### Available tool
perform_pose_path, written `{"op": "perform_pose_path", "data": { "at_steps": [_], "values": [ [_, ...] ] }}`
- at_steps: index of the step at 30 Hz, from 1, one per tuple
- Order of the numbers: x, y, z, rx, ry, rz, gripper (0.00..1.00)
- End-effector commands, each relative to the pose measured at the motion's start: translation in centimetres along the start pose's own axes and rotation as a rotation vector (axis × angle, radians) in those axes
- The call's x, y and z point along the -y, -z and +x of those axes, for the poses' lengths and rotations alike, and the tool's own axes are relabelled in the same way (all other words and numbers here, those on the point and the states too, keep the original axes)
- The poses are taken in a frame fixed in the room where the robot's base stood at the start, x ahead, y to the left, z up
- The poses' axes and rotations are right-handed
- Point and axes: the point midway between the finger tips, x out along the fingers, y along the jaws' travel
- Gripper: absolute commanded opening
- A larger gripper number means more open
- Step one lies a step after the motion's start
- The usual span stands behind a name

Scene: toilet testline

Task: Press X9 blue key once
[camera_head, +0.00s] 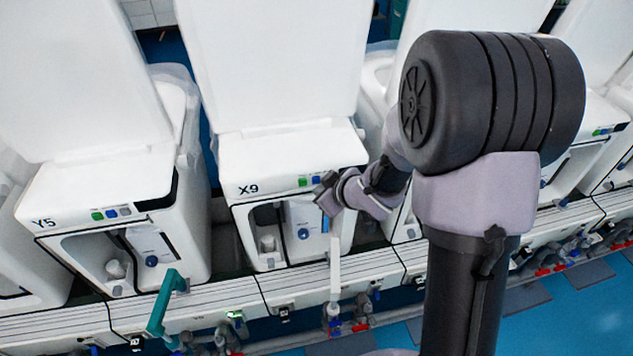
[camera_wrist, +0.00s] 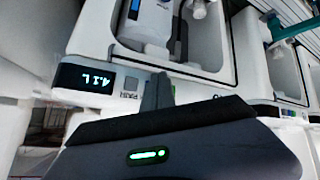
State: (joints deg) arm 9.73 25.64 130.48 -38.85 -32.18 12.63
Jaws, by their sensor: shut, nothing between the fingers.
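The X9 unit (camera_head: 249,189) is the white toilet in the middle of the head view. Its front panel carries a green key (camera_head: 303,182) and the blue key (camera_head: 316,181) to the right of it. My gripper (camera_head: 324,192) is shut and empty, right at the panel, just below and right of the blue key. I cannot tell whether it touches the panel. The keys cannot be made out in that view.
A lit display (camera_wrist: 85,79) shows left of the fingers in the wrist view. The Y5 unit (camera_head: 45,222), with its own row of keys, stands to the left. A green handle (camera_head: 165,300) sticks up in front. A white rail (camera_head: 335,270) rises below my gripper.

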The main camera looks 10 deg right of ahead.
Motion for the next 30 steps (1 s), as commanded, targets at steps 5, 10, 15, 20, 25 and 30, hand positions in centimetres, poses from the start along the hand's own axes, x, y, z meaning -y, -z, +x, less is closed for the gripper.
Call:
{"op": "perform_pose_path", "data": {
  "at_steps": [5, 10, 15, 20, 25, 30],
  "values": [
    [0.0, 0.0, 0.0, 0.0, 0.0, 0.0, 0.0],
    [0.7, -0.8, -0.9, 0.0, 0.0, -0.001, 0.0],
    [1.6, -1.7, -2.1, 0.001, 0.0, 0.0, 0.0],
    [2.3, -2.3, -3.1, 0.0, -0.001, 0.0, 0.0],
    [2.5, -2.5, -3.5, 0.0, 0.0, -0.001, 0.0],
    [2.5, -2.5, -3.5, 0.0, 0.0, -0.001, 0.0]
  ]
}}
